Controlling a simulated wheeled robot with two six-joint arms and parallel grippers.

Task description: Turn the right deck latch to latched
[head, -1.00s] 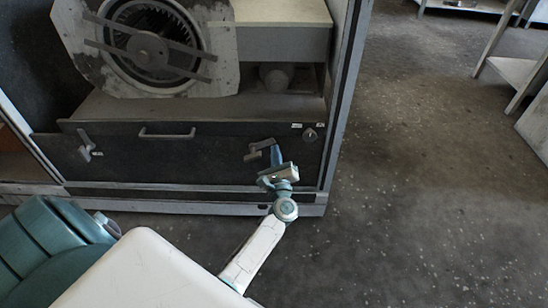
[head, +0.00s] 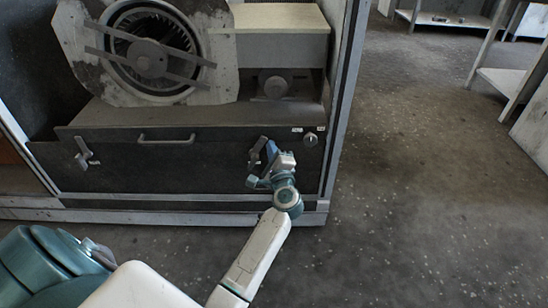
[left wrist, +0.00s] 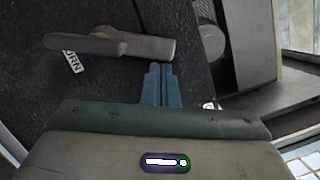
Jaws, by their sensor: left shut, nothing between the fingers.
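The right deck latch (head: 256,152) is a grey lever on the right part of the dark deck front panel (head: 200,158). In the head view it stands steeply, tilted a little to the right. My left gripper (head: 270,147) is just right of it, fingers together and empty. In the left wrist view the latch lever (left wrist: 115,43) lies across the picture. The blue fingertips of my left gripper (left wrist: 160,70) are at the underside of its right end; contact is not certain. My right gripper is not in view.
The left latch (head: 84,152) and a bar handle (head: 166,139) are on the same panel. The blower wheel (head: 150,55) is above. The cabinet's right post (head: 346,95) is close; open floor lies beyond it.

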